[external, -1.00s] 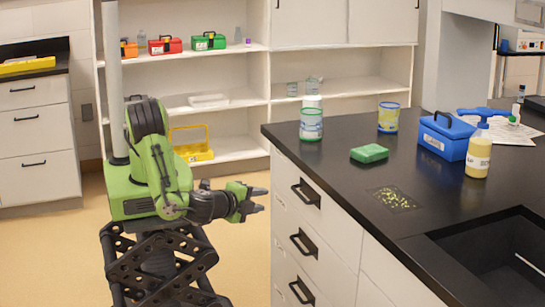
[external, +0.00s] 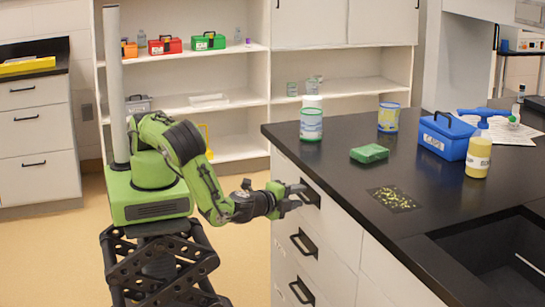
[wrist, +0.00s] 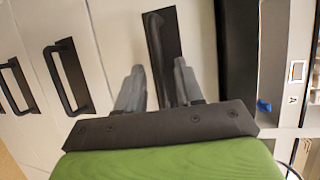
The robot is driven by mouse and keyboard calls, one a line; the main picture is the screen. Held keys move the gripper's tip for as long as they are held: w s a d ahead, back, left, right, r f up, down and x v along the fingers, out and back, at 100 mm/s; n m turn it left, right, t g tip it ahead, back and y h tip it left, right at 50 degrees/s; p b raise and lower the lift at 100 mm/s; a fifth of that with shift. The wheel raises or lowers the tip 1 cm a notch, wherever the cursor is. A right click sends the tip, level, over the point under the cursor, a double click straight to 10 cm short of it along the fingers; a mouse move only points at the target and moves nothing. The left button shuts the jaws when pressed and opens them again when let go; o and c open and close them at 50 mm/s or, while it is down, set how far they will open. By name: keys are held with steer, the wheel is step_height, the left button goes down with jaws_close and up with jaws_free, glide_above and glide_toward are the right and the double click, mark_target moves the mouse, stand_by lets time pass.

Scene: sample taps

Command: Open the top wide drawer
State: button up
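The top wide drawer (external: 335,212) is the uppermost white drawer front under the black counter in the external view, and it looks closed. Its black handle (external: 311,196) is partly covered by my gripper (external: 297,195), which is up against the drawer front. In the wrist view, my gripper (wrist: 158,82) has two grey fingers spread apart. The black handle bar (wrist: 155,45) runs between them, with a finger on each side. A gap shows between the bar and each finger, so the gripper looks open around the handle. Whether either fingertip touches the drawer front is unclear.
Two lower drawers with black handles (external: 304,242) (external: 302,291) are below, closed. The counter (external: 330,165) holds a white-green container (external: 311,124), green sponge (external: 369,153), blue box (external: 446,135) and yellow bottle (external: 478,158). Open floor (external: 243,262) lies between my base and the cabinet.

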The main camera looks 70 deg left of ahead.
jaws_close()
stand_by(1.4)
